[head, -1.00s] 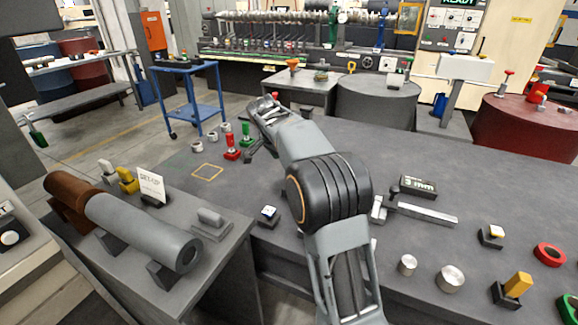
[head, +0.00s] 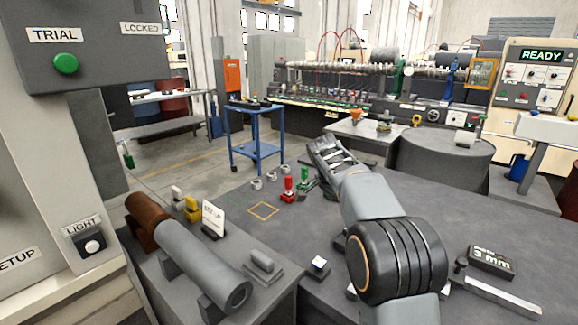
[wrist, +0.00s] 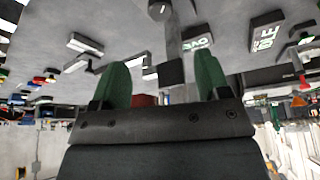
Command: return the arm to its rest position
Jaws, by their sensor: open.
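My arm (head: 398,258) reaches up and away over the dark grey bench in the head view, from the bottom right toward the bench's far side. Its far end points toward the back, and the fingers are hard to make out there. In the wrist view my gripper (wrist: 162,78) shows two green fingers spread apart. I see nothing held between them. The wrist picture appears upside down.
A red stand (head: 288,190) and a green stand (head: 304,178) are near the arm's far end. A grey tube (head: 205,262) lies on supports at left. A blue cart (head: 256,140) stands behind. A control panel (head: 95,40) fills the upper left.

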